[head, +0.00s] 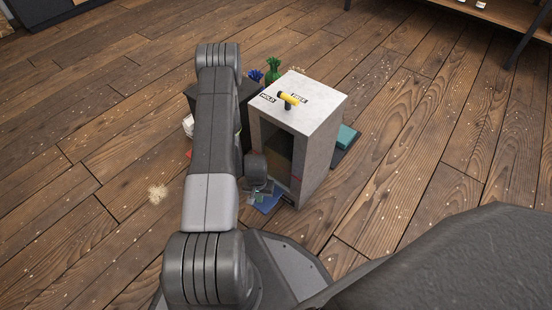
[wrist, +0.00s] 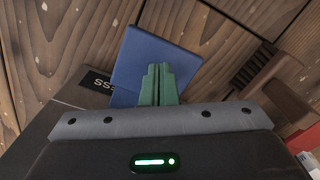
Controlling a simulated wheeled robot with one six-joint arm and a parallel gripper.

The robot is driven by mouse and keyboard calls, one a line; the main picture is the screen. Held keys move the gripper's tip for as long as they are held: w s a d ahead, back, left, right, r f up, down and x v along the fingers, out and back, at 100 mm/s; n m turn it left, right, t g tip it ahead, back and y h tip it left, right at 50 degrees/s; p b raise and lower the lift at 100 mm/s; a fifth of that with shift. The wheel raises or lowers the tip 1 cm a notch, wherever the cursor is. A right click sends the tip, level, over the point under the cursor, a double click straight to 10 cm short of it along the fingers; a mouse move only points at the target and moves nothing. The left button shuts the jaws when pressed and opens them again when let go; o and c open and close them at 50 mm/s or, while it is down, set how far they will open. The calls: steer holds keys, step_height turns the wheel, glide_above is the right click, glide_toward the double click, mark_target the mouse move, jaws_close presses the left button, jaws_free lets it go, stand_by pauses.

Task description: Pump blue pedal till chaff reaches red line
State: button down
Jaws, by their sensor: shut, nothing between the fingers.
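The blue pedal (wrist: 135,62) is a flat square plate in the wrist view. In the head view it shows low at the front of a pale box (head: 318,118), partly hidden by my arm (head: 267,203). My gripper (wrist: 158,68) has its green fingers shut together, empty, in front of or over the pedal. I cannot tell whether they touch it. The box has a dark front window with a dull olive-tan area inside (head: 278,156), perhaps chaff. A small red mark (head: 296,178) shows at the window's right edge. The level against it is unclear.
A yellow-handled lever (head: 289,98) sits on the box top between two labels. Blue and green bundles (head: 272,69) stand behind. A teal item (head: 347,136) lies at the right. A tan chaff patch (head: 157,193) lies on the floor at left. Wood floor is open to the right.

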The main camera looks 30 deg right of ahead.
steer(key=shift+f, duration=0.1)
stand_by(0.5)
steer(key=shift+f+b, duration=1.3)
steer(key=shift+f, duration=1.05)
steer(key=shift+r, duration=0.1)
step_height(320, 180, up, 9)
steer(key=p, duration=0.5)
